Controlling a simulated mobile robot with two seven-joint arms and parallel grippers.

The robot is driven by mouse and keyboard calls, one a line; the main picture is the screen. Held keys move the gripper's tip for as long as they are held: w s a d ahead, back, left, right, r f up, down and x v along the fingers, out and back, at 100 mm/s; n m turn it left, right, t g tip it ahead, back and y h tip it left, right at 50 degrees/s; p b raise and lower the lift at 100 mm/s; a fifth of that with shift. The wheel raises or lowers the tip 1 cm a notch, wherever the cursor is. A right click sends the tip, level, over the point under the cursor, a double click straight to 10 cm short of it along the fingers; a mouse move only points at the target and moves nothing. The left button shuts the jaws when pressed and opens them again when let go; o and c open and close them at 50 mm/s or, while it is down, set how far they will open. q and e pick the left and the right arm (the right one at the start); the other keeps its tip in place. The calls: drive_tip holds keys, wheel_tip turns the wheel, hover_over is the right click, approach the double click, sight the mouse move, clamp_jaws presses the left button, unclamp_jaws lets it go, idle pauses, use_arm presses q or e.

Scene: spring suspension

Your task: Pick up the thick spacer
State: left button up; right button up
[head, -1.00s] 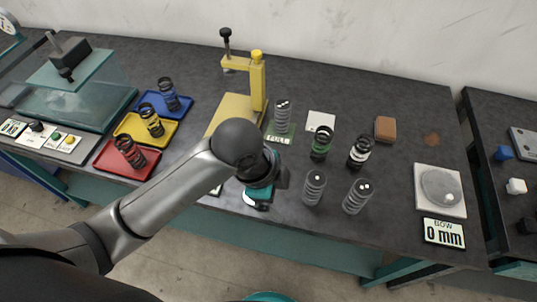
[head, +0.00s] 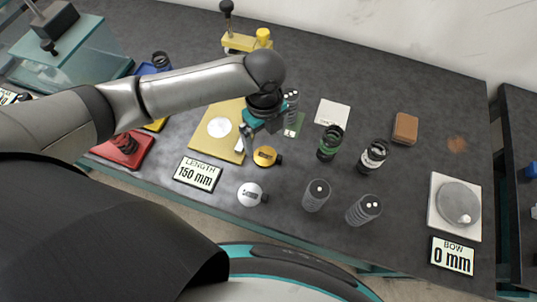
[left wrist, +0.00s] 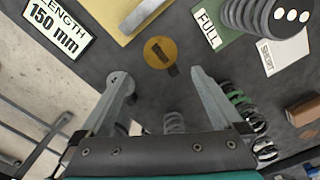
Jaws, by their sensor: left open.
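Two round discs with dark tabs lie on the dark bench: an orange-yellow one (head: 266,156) and a pale grey one (head: 250,194). I cannot tell from their looks which is the thick spacer. In the left wrist view the yellow disc (left wrist: 160,52) shows a dark bar mark and lies just beyond and between my fingertips; the grey disc (left wrist: 120,84) is partly behind the left finger. My left gripper (head: 259,143) is open and empty, pointing down above the bench beside the yellow disc. My right gripper is not in view.
A yellow press base (head: 219,150) stands left of the gripper, with a 150 mm length display (head: 197,174) in front. Springs stand to the right, two of them grey (head: 316,195), one green-banded (head: 330,143). A scale (head: 455,204) is at far right.

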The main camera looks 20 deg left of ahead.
sight(265, 156)
use_arm(q)
wheel_tip(265, 156, down, 3)
drive_tip(key=shift+r, duration=0.2)
drive_tip(key=shift+f, duration=0.45)
wheel_tip(265, 156, down, 5)
drive_tip(key=shift+w+r+b, duration=0.1)
drive_tip(key=shift+b, duration=0.4)
drive_tip(key=c, duration=1.4)
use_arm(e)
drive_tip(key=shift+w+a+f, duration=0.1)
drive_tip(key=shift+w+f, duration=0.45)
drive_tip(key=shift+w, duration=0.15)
use_arm(q)
drive_tip(key=shift+o, duration=0.2)
drive_tip(key=shift+r, duration=0.15)
